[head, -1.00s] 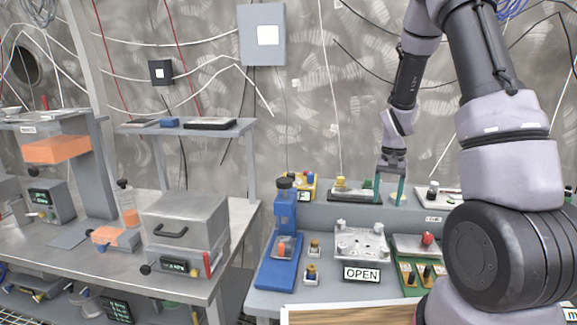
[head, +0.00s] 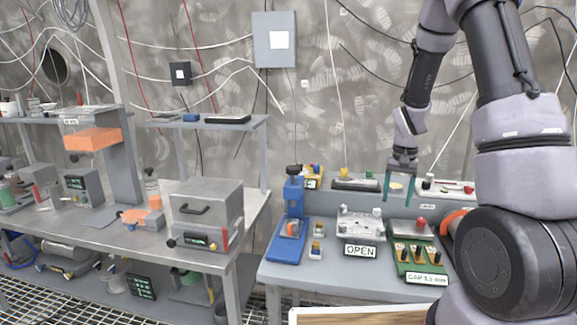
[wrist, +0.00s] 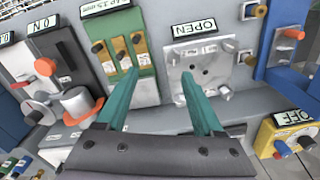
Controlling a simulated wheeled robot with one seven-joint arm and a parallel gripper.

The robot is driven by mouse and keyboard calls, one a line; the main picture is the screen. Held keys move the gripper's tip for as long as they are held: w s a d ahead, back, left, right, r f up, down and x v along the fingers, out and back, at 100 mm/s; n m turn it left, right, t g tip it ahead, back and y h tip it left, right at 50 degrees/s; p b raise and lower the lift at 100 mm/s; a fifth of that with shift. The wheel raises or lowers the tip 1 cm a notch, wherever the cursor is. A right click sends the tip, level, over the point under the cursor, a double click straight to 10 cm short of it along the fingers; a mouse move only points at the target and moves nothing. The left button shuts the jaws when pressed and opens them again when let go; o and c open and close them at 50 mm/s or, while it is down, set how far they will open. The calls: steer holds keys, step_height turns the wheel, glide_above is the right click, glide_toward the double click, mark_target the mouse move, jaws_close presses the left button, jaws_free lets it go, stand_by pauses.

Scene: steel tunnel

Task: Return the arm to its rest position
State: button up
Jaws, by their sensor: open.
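My arm rises on the right side of the head view and hangs down to my gripper (head: 398,188), which has teal fingers. The gripper is open and empty, above the back of the right bench (head: 300,276). In the wrist view, my gripper (wrist: 165,104) shows both fingers apart with nothing between them. Beyond the fingertips lie a metal plate fixture (wrist: 205,70) by an OPEN label and a green block (wrist: 138,62) with brass pieces. No contact with either is visible.
A blue press-like stand (head: 291,215) and the metal plate fixture (head: 360,225) stand on the right bench. A red-knobbed device (head: 421,225) is near my arm. A grey box with a handle (head: 205,210) sits on the left bench. Open air surrounds the gripper above the bench.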

steer(key=s+a+r+t+y, duration=0.15)
steer(key=s+r, duration=0.25)
steer(key=r, duration=0.6)
steer(key=s+a+r+t, duration=0.2)
steer(key=s+a+r, duration=0.15)
steer(key=r, duration=0.65)
steer(key=s+a+r+t, duration=0.1)
steer(key=s+r, duration=0.3)
steer(key=s, duration=0.3)
steer(key=s+a+r+n+t, duration=0.1)
steer(key=s+r+t, duration=0.1)
steer(key=s+r, duration=0.3)
steer(key=s, duration=0.2)
steer(key=shift+s+a+r, duration=0.15)
steer(key=shift+s+a, duration=0.15)
